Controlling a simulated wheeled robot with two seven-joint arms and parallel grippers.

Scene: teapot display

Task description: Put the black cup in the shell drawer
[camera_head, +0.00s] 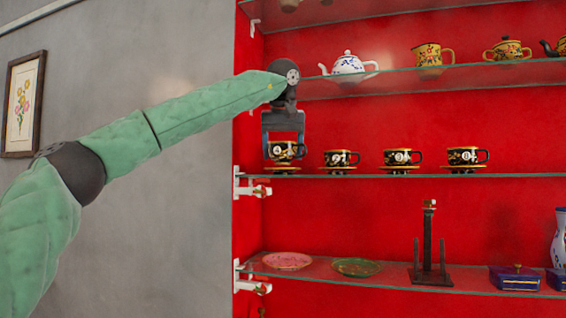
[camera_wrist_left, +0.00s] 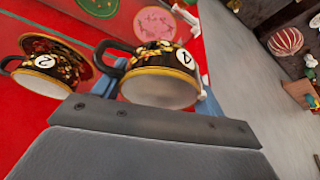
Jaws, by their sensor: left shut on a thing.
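My left gripper (camera_head: 284,143) points down at the left end of the middle glass shelf and is shut on a black cup (camera_head: 280,152) with gold patterning and a white number disc. The cup is upright at its saucer (camera_head: 283,168); I cannot tell whether they touch. In the left wrist view the held black cup (camera_wrist_left: 158,80) shows its pale inside and handle. Similar black cups stand to its right: the second (camera_head: 341,158), third (camera_head: 400,157) and fourth (camera_head: 463,156). No shell drawer is clearly identifiable. My right gripper is out of view.
A white-blue teapot (camera_head: 348,67) and a yellow pitcher (camera_head: 428,58) stand on the shelf above. The lower shelf holds a pink plate (camera_head: 287,260), a green plate (camera_head: 357,266) and a dark stand (camera_head: 431,250). A red-white striped rounded thing (camera_wrist_left: 286,41) shows at right in the wrist view.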

